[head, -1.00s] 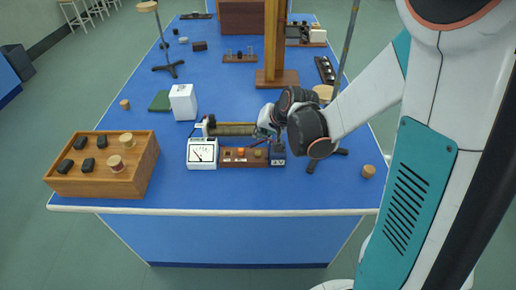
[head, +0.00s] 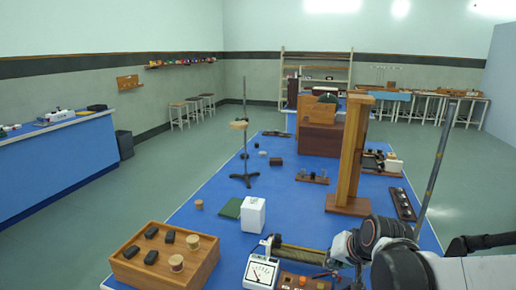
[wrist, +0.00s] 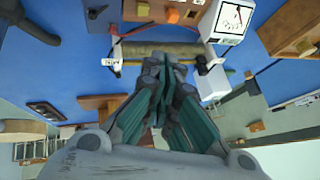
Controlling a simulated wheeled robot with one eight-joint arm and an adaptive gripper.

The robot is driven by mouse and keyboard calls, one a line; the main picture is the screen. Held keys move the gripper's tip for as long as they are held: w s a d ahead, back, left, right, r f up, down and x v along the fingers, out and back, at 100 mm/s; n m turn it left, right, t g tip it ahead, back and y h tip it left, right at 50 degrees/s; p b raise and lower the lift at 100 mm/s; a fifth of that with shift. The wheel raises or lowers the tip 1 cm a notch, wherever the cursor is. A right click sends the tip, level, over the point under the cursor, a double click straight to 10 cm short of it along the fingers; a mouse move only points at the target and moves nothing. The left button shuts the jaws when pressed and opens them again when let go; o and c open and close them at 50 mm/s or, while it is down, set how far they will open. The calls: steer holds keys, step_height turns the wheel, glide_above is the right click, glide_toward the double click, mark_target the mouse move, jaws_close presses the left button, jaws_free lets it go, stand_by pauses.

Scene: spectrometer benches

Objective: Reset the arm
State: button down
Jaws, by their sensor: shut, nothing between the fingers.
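My gripper (head: 340,246) is at the right end of a long coil rheostat (head: 302,259) on the blue bench. In the wrist view my gripper (wrist: 165,72) has its teal fingers together and empty, in front of the coil (wrist: 160,50). I cannot tell how high it is above the bench. My white and dark arm reaches in from the lower right of the head view.
A white meter (head: 262,270) and a brown block (head: 304,282) stand in front of the coil. A wooden tray (head: 128,270) is at left, a white box (head: 253,214) behind the meter, and a wooden post (head: 349,160) behind my gripper.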

steer(key=s+r+n+h, duration=0.1)
steer(key=s+r+n, duration=0.1)
steer(key=s, duration=0.7)
steer(key=s+r+n, duration=0.1)
steer(key=s+r, duration=0.4)
steer(key=s, duration=0.4)
steer(key=shift+n+h, duration=0.4)
